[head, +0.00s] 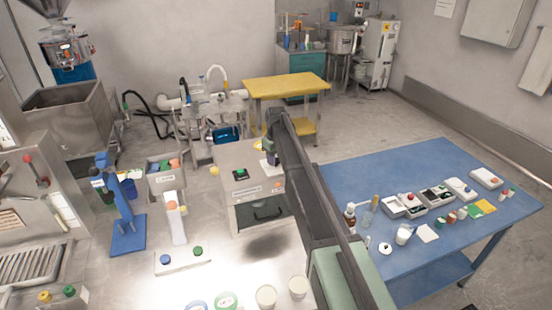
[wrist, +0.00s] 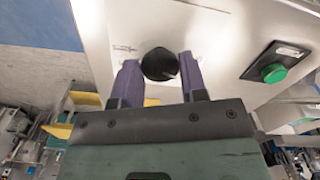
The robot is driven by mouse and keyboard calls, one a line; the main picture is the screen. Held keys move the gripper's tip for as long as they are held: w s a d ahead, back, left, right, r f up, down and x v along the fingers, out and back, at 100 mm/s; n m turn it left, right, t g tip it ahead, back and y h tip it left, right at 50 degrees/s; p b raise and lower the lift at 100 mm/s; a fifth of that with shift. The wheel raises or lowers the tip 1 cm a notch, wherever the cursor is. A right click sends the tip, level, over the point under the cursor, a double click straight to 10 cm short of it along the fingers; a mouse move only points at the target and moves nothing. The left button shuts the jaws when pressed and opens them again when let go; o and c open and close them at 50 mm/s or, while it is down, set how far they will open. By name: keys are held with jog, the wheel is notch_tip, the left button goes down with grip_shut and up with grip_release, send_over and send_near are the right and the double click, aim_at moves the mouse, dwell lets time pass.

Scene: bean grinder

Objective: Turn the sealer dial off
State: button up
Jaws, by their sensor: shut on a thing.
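The sealer, a pale box-shaped machine (head: 248,167), stands left of the blue table in the head view. Its round black dial (wrist: 160,64) shows in the wrist view on the pale panel (wrist: 215,35). My gripper (wrist: 159,72) has its two purple fingers on either side of the dial, shut on it. In the head view my gripper (head: 271,156) is at the box's top right edge, and the arm hides the dial there. A green button (wrist: 274,73) in a black housing sits to the right of the dial; it also shows in the head view (head: 240,173).
A blue table (head: 350,175) with jars, scales and small boxes stands to the right. A yellow-topped table (head: 285,88) is behind. A blue stand (head: 127,232) and a white panel with buttons (head: 182,262) are at the left. White tubs (head: 266,296) stand in front.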

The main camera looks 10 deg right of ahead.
jog(key=shift+n, duration=1.6)
jog(key=o, duration=0.9)
notch_tip(320, 180, up, 11)
jog(key=p, duration=1)
jog(key=shift+f+p, duration=0.1)
jog(key=shift+p, duration=0.3)
